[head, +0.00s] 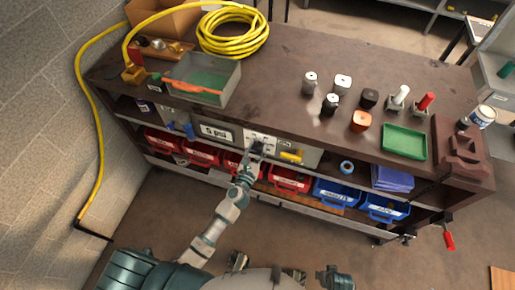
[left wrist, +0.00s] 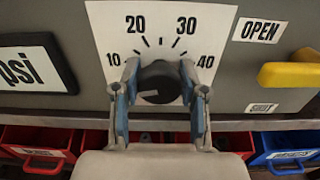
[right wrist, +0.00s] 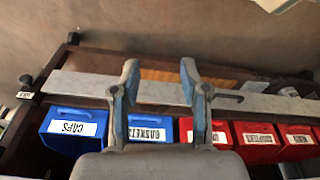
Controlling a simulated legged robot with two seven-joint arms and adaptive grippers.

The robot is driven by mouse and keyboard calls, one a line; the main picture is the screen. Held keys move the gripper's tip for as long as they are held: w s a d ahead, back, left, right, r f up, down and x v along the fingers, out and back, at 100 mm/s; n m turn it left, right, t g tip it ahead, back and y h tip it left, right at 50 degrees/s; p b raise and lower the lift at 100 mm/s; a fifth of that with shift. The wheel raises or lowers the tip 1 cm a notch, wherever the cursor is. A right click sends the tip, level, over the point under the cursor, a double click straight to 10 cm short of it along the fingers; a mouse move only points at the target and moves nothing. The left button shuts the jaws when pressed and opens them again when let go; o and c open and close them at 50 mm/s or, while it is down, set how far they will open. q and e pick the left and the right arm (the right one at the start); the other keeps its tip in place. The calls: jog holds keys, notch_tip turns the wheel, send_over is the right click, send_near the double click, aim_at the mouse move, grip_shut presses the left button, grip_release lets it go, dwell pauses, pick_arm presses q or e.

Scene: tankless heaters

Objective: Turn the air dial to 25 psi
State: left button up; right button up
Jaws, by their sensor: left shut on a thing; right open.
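The air dial is a round black knob (left wrist: 158,82) on a white scale plate (left wrist: 160,25) marked 10, 20, 30 and 40. A pale mark on the knob points to the lower left, below the 10. My left gripper (left wrist: 159,80) is shut on the knob, one finger on each side; the fingers hide parts of its sides. In the head view my left gripper (head: 255,152) reaches the front panel of the bench. The display (head: 215,132) left of the dial reads 5 psi. My right gripper (right wrist: 159,75) is open and empty, facing the lower shelf.
A yellow handle (left wrist: 290,75) sits right of the dial between OPEN and SHUT labels. Red bins (head: 290,180) and blue bins (head: 335,193) stand below the panel. The bench top (head: 285,80) holds a green tray (head: 404,142), several small blocks and a coiled yellow hose (head: 233,32).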

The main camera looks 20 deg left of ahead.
jog(key=shift+a+f, duration=0.1)
pick_arm(q)
jog(key=shift+m, duration=0.3)
jog(key=m+p, duration=0.3)
jog(key=m, duration=0.3)
jog(key=shift+d+p, duration=0.15)
jog(key=shift+p, duration=0.2)
jog(key=m+p, duration=0.2)
jog(key=m, duration=0.3)
jog(key=m+p, duration=0.2)
jog(key=m, duration=0.3)
jog(key=shift+s+d+f, duration=0.1)
jog(key=shift+f, duration=0.1)
jog(key=shift+f+m+p, duration=0.15)
jog(key=shift+m+p, duration=0.15)
jog(key=shift+m, duration=0.6)
jog(key=shift+f+m+p, duration=0.15)
jog(key=shift+m+p, duration=0.1)
jog(key=shift+m, duration=0.65)
pick_arm(e)
jog(key=s+d+f, duration=0.1)
jog(key=s+f, duration=0.5)
jog(key=f, duration=0.3)
jog(key=s+d+f+g, duration=0.1)
jog(key=s+f, duration=0.5)
jog(key=f, duration=0.3)
jog(key=shift+s, duration=0.2)
pick_arm(q)
jog(key=shift+s, duration=0.1)
